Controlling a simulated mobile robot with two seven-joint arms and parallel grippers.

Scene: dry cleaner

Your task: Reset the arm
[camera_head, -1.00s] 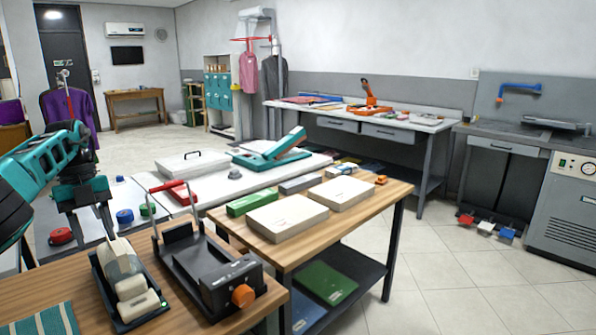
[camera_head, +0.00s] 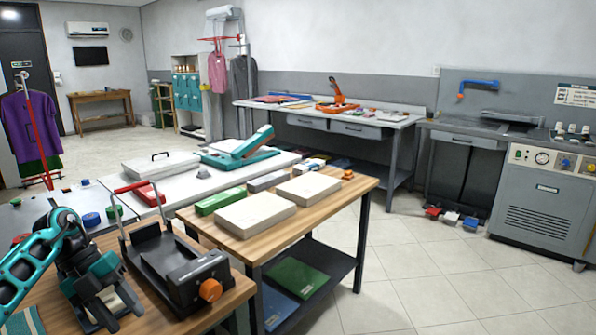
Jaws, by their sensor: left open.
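My left arm comes in from the lower left of the head view, teal and black. My left gripper (camera_head: 103,312) points down, open, above the near wooden table (camera_head: 222,300). It covers most of a dark tray with a pale item, so I cannot tell whether it touches them. No object shows between its fingers. A black device with an orange knob (camera_head: 180,265) stands just right of the gripper, apart from it. My right gripper is not in view.
A wooden table (camera_head: 335,197) with pale boxes (camera_head: 255,214) and a green box (camera_head: 220,201) stands right of the black device. A white table (camera_head: 285,159) with a teal press (camera_head: 240,150) lies behind.

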